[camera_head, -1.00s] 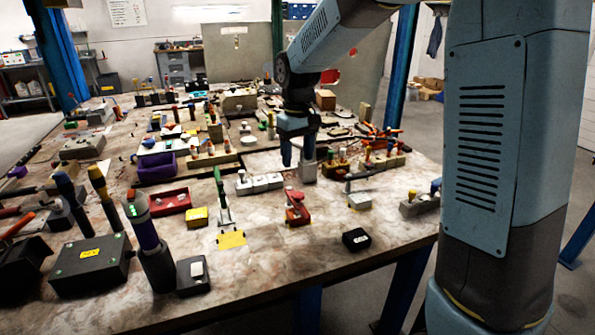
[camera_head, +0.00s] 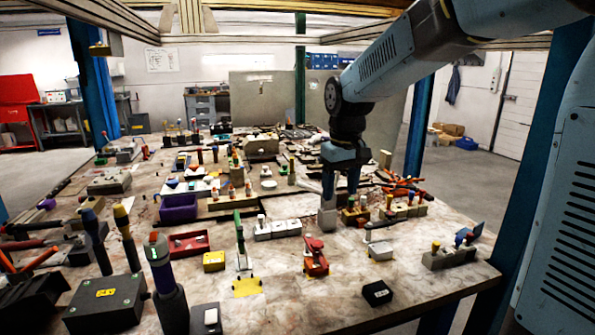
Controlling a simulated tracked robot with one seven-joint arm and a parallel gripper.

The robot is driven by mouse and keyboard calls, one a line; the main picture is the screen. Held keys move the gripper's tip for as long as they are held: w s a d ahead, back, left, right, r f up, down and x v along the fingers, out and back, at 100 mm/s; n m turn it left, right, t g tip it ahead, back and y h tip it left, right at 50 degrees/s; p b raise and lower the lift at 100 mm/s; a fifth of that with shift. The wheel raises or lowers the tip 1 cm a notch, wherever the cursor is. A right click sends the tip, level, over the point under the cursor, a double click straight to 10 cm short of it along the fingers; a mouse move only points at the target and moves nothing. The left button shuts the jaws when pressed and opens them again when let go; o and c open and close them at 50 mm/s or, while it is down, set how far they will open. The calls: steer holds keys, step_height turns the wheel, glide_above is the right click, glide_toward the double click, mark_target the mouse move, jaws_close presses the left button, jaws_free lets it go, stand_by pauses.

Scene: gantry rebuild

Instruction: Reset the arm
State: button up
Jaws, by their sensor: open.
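My arm reaches in from the upper right in the head view, its blue-grey links bending down at a dark elbow. My gripper (camera_head: 341,188) points down over the middle-right part of the table. Its fingers show apart, with nothing visible between them.
The marbled table (camera_head: 420,270) is crowded with tools and parts. A red clamp-like part (camera_head: 315,256), white blocks (camera_head: 278,231) and a purple bin (camera_head: 179,208) are near. Blue posts (camera_head: 418,125) and overhead beams (camera_head: 240,41) frame the table. Its front right is clearer.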

steer(key=s+d+r+m+t, duration=0.1)
steer(key=s+d+m+t, duration=0.1)
steer(key=s+d, duration=0.4)
steer(key=s+d+r+m+t, duration=0.1)
steer(key=s+d, duration=0.5)
steer(key=s, duration=0.9)
steer(key=shift+s+d+r+m+t, duration=0.2)
steer(key=shift+d+r+m+t, duration=0.2)
steer(key=shift+m+t, duration=0.45)
steer(key=n+g, duration=0.5)
steer(key=g, duration=0.1)
glide_above(317, 242)
step_height(317, 242, down, 7)
step_height(317, 242, down, 13)
steer(key=shift+f, duration=0.1)
